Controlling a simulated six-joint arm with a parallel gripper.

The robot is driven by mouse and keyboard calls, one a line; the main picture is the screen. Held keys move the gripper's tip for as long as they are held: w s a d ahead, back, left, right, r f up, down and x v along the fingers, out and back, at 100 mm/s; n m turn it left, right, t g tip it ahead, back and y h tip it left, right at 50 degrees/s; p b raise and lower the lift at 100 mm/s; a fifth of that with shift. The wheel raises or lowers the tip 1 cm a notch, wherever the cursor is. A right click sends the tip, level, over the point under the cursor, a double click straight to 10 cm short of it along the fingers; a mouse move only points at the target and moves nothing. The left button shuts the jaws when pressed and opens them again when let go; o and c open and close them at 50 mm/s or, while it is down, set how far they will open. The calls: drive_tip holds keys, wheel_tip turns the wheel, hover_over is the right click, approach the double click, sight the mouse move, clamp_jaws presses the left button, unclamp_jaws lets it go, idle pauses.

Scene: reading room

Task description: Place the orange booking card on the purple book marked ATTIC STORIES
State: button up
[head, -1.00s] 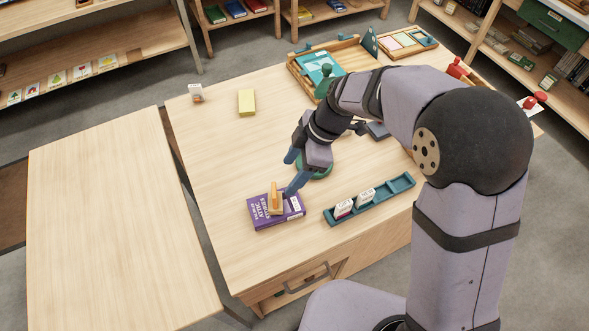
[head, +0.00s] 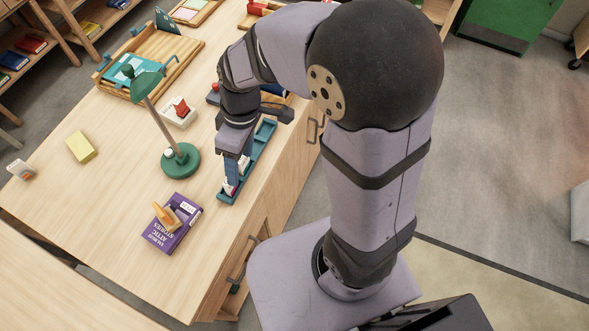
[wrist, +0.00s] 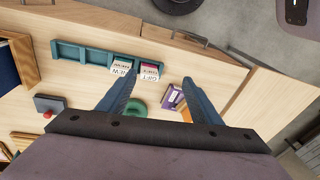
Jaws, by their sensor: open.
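The purple book (head: 178,230) marked ATTIC STORIES lies flat on the table. In the wrist view my gripper (wrist: 160,82) is open and nothing is held between the fingers. The book (wrist: 171,97) shows there beside the right finger, which partly hides the orange card (wrist: 186,114).
The teal tray holds white cards, including one marked GIFT (wrist: 151,72). A yellow block (head: 81,147) and a small white card holder (head: 20,169) are at the left. Table is clear around the book's left side.

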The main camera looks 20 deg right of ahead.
drive_tip(key=s+d+m+h, duration=0.1)
drive_tip(key=s+d+m, duration=0.2)
drive_tip(key=d+m, duration=0.2)
drive_tip(key=s+d+f+m+h, duration=0.1)
drive_tip(key=s+d+m, duration=0.3)
drive_tip(key=d, duration=0.3)
drive_tip(key=shift+m, duration=0.7)
drive_tip(key=shift+s+f, duration=0.1)
